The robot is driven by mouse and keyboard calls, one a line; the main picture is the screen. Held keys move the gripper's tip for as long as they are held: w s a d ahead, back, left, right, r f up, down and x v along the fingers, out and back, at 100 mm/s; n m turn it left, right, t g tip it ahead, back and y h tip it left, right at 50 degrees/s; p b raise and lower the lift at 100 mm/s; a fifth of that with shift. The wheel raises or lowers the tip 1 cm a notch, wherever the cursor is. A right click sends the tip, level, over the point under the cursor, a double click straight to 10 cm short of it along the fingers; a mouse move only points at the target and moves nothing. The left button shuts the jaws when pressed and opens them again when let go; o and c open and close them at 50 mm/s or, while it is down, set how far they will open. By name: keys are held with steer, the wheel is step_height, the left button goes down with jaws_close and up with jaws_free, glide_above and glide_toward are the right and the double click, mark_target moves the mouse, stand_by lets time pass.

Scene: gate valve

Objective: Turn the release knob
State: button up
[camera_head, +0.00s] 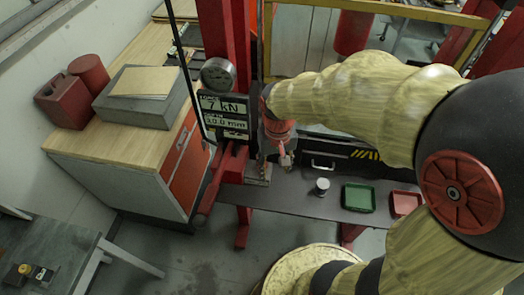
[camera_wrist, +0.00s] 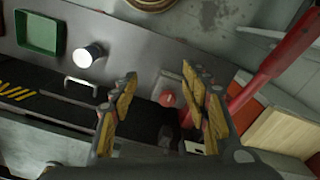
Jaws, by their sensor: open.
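A small round red knob (camera_wrist: 167,99), which looks like the release knob, shows in the wrist view between my fingers and beyond them. In that view my gripper (camera_wrist: 158,80) is open, with its two yellow-padded fingers apart and nothing visible held between them. In the head view my gripper (camera_head: 286,157) is small and partly hidden by my wrist, just right of the red press column (camera_head: 229,50). I cannot make out the knob in the head view. I cannot tell the exact gap between fingertips and knob.
A red lever (camera_head: 207,190) slants beside the press and also shows in the wrist view (camera_wrist: 275,65). On the grey bench stand a silver cylinder (camera_head: 322,186), a green tray (camera_head: 358,198) and a red tray (camera_head: 405,203). A display (camera_head: 224,113) reads 7 kN.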

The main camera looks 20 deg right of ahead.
steer(key=w+f+m+p, duration=0.1)
steer(key=w, duration=0.1)
steer(key=w+f+m+p, duration=0.1)
steer(key=w+f, duration=0.1)
steer(key=w+f+m+g+p, duration=0.1)
steer(key=w, duration=0.1)
steer(key=shift+w+f+p, duration=0.15)
steer(key=shift+f+p, duration=0.1)
steer(key=shift+p, duration=0.1)
steer(key=w, duration=0.1)
steer(key=w+m, duration=0.1)
steer(key=w, duration=0.1)
steer(key=w+m, duration=0.1)
steer(key=shift+w+f+t, duration=0.3)
steer(key=shift+f+t, duration=0.1)
steer(key=shift+w+r+m, duration=0.1)
steer(key=shift+w+m, duration=0.1)
steer(key=shift+m, duration=0.1)
steer(key=shift+s, duration=0.1)
steer(key=shift+m, duration=0.3)
steer(key=shift+f, duration=3.85)
steer(key=c, duration=0.3)
steer(key=c, duration=0.8)
steer(key=shift+c, duration=0.2)
